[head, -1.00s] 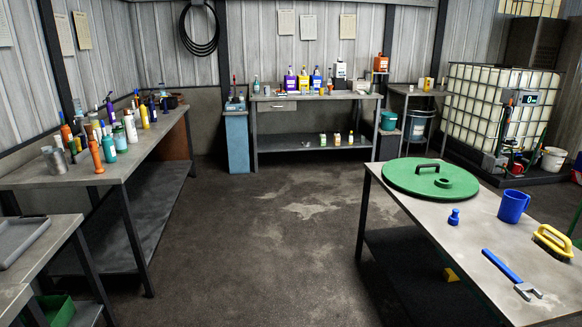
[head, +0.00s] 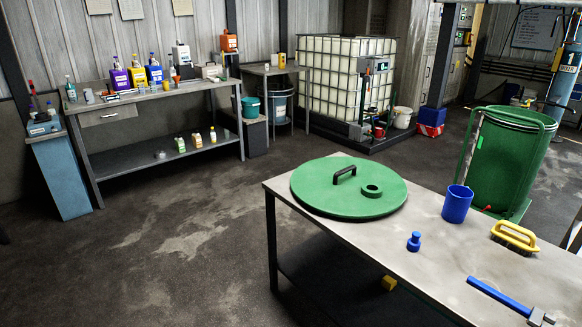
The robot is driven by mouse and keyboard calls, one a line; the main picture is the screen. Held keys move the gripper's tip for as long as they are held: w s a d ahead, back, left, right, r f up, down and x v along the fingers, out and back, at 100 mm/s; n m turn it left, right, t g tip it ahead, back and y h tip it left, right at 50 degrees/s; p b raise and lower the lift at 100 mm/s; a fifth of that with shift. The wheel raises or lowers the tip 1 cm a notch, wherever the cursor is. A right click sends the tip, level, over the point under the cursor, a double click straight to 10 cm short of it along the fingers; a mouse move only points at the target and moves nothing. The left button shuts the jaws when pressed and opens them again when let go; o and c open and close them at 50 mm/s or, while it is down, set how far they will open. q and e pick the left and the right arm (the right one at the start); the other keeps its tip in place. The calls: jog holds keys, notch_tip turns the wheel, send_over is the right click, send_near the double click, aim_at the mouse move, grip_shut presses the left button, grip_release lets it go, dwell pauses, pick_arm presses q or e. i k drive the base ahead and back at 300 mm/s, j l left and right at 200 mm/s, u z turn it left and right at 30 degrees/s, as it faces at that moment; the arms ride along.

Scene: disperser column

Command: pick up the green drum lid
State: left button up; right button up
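Neither of my grippers is in view.
On the same table, right of the lid, are a small blue stopper (head: 414,241), a blue mug (head: 457,204), a yellow brush (head: 515,236) and a blue-handled wrench (head: 500,297). A green drum (head: 506,160) stands behind the table. The floor (head: 170,265) left of the table is clear.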

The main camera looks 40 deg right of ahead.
aim_at(353, 188)
jog(key=i+z, duration=0.35)
jog(key=i+j+z, duration=0.1)
jog(key=i+z, duration=0.25)
jog(key=i, duration=0.15)
jog(key=i+j+z, duration=0.55)
jog(key=i+z, duration=0.15)
jog(key=i, duration=0.1)
